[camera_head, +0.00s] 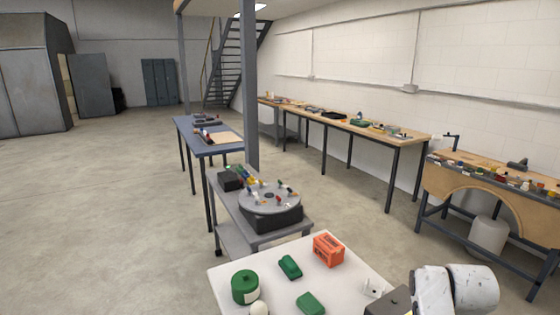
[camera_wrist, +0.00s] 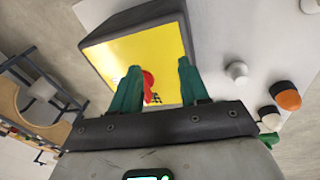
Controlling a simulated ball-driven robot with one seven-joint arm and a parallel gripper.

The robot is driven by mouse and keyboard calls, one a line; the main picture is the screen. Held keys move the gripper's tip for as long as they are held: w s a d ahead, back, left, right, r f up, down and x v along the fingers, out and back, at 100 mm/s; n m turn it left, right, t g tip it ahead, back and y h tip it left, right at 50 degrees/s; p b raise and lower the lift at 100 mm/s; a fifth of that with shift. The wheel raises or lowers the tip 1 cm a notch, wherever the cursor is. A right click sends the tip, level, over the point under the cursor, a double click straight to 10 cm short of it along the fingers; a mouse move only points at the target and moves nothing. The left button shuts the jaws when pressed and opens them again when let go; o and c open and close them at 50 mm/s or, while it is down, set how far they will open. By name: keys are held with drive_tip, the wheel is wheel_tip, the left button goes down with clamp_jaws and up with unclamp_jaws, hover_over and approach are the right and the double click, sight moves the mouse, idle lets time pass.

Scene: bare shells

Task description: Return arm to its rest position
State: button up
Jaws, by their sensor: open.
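My gripper (camera_wrist: 157,76) shows in the wrist view with two green fingers spread apart. They sit in front of the yellow face of a dark box (camera_wrist: 120,33). A small red part (camera_wrist: 148,84) shows between the fingers against the yellow face; I cannot tell whether the fingers touch it. In the head view my white arm is at the lower right, beside a dark box (camera_head: 390,301) at the frame's bottom edge. My fingertips are hidden there.
The white table (camera_head: 222,276) holds a green round container (camera_head: 245,287), green blocks (camera_head: 290,267) and an orange box (camera_head: 328,250). A cart with a grey turntable (camera_head: 262,207) stands behind. Workbenches line the right wall (camera_head: 345,124). Open floor (camera_head: 100,200) lies left.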

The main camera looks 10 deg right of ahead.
drive_tip(key=s+a+f+m+t+y, duration=0.1)
drive_tip(key=s+a+f+t, duration=0.1)
drive_tip(key=s+a, duration=0.65)
drive_tip(key=s+a+f+m+t, duration=0.1)
drive_tip(key=s+a+m+t, duration=0.1)
drive_tip(key=s+a, duration=0.65)
drive_tip(key=s+d+f+g+b, duration=0.3)
drive_tip(key=s+f+g+b, duration=0.1)
drive_tip(key=s+f, duration=0.7)
drive_tip(key=shift+s+f+b, duration=0.35)
drive_tip(key=shift+s+b, duration=0.15)
drive_tip(key=shift+b, duration=0.3)
